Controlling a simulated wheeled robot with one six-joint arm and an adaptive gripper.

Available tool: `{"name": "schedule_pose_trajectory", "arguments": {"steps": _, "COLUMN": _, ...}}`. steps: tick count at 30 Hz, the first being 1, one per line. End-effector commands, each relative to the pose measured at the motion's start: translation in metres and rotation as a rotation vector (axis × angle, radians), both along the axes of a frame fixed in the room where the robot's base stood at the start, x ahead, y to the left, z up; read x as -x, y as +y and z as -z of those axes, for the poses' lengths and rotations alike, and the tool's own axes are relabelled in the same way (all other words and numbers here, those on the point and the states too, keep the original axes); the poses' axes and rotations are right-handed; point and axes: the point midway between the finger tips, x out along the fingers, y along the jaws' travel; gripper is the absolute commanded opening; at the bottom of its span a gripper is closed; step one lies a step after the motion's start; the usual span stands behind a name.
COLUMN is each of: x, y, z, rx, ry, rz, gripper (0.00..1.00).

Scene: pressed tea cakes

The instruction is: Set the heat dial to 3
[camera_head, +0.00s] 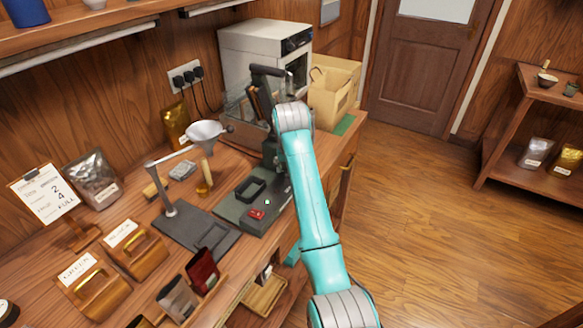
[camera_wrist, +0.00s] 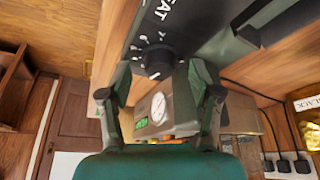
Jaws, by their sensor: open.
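The heat dial (camera_wrist: 155,62) is a round black knob in the wrist view. It sits on a dark panel with white marks and "HEAT" lettering, which is partly cut off at the top edge. My gripper (camera_wrist: 158,76) is open, with one dark finger on each side of the dial in the picture. I cannot tell whether either finger touches it, and the pointer setting is not readable. In the head view, a dark press unit (camera_head: 238,214) with a red button (camera_head: 257,214) stands on the counter beside my arm. My gripper is largely hidden there.
The floor (camera_head: 430,220) to the right is clear.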

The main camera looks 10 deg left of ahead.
Motion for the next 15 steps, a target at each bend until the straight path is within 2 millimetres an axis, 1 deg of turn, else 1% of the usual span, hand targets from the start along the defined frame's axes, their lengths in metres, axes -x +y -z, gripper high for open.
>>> {"name": "schedule_pose_trajectory", "arguments": {"steps": 9, "x": 0.022, "y": -0.003, "z": -0.056, "rx": -0.002, "ry": -0.004, "rz": 0.000, "gripper": 0.63}}
{"name": "schedule_pose_trajectory", "arguments": {"steps": 15, "x": 0.034, "y": -0.006, "z": -0.086, "rx": -0.002, "ry": -0.004, "rz": 0.000, "gripper": 0.63}}
